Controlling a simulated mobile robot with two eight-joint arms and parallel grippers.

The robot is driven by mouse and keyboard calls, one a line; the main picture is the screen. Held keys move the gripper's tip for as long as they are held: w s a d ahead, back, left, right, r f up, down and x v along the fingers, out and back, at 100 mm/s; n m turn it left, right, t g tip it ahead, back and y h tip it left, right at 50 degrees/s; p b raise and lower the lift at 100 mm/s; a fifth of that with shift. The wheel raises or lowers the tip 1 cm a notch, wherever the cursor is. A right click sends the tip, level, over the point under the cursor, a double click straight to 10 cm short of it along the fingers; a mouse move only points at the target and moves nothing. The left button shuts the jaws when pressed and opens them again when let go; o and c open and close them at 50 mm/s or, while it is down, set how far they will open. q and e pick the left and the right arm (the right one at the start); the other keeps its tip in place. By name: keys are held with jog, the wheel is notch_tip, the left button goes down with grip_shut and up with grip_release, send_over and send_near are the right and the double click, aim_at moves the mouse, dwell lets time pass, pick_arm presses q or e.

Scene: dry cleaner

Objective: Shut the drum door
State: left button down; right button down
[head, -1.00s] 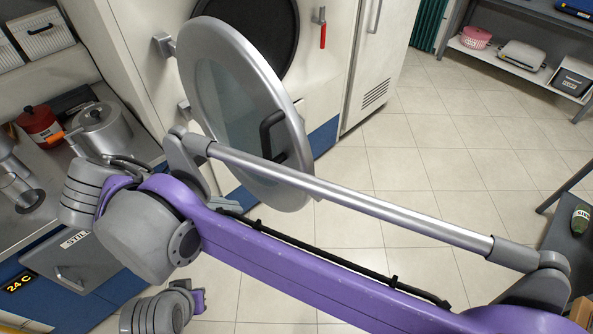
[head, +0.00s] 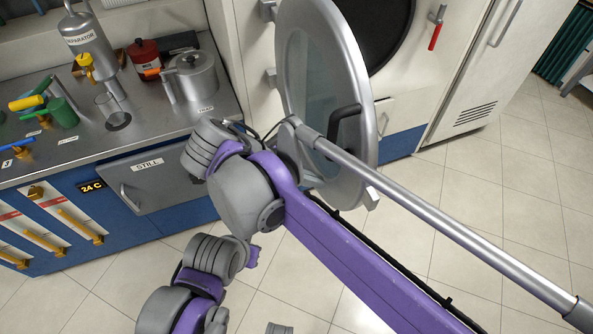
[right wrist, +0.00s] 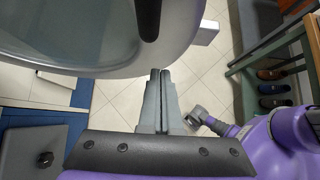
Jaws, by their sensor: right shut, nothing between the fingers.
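The drum door (head: 330,75) is round, with a silver rim, a glass pane and a black handle (head: 345,125). It stands open, swung out from the dark drum opening (head: 385,30) on hinges at its left. My right gripper (right wrist: 160,76) is shut and empty. In the right wrist view its fingertips are close to the rim of the door (right wrist: 100,62); I cannot tell whether they touch. In the head view my right arm hides part of the door's lower left side and most of the gripper. My left gripper is not in view.
A counter (head: 120,140) with a pot (head: 192,75), a red can (head: 145,58) and a separator (head: 85,40) stands at left. A red-handled lever (head: 437,28) is on the machine front right of the opening. The tiled floor at right is clear.

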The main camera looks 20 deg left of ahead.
aim_at(347, 179)
jog(key=shift+w+d+f, duration=0.25)
jog(key=shift+w+d, duration=0.5)
jog(key=shift+d, duration=0.25)
jog(key=shift+w+d+f, duration=0.2)
jog(key=shift+w+d, duration=0.5)
jog(key=shift+d, duration=0.3)
